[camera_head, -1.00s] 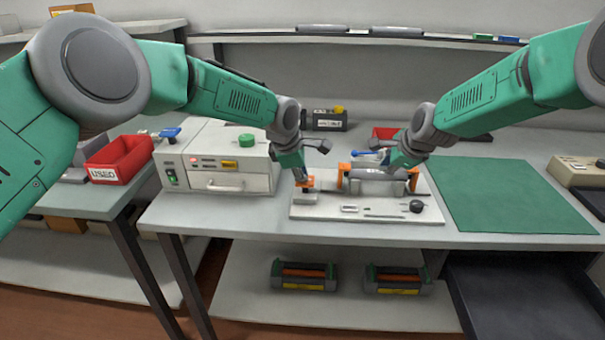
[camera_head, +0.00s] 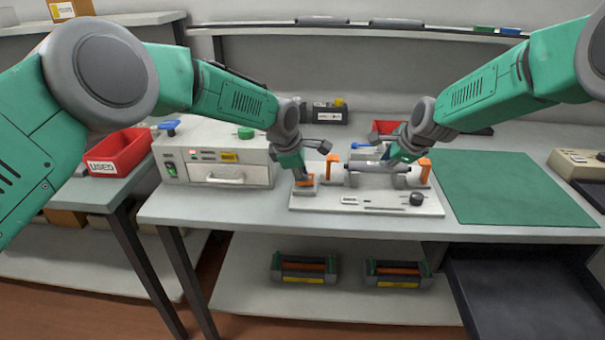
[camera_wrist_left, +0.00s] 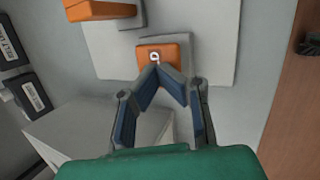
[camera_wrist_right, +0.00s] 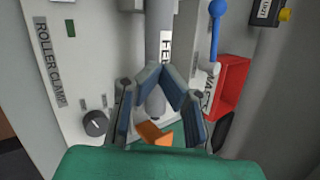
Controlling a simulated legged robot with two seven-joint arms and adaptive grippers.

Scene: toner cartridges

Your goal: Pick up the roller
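My right gripper (camera_head: 398,160) is down over the roller's right part. My left gripper (camera_head: 304,178) is at an orange button block (camera_head: 305,187) at the plate's left. In the left wrist view the left gripper's fingertips (camera_wrist_left: 160,68) meet, empty, at that orange button (camera_wrist_left: 165,53).
A white box with a green knob (camera_head: 215,160) stands left of the plate. A green mat (camera_head: 515,190) lies clear at the right. A red USED bin (camera_head: 118,152) is at the far left. Cartridges (camera_head: 305,268) sit on the shelf below. A black bin (camera_head: 530,290) is lower right.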

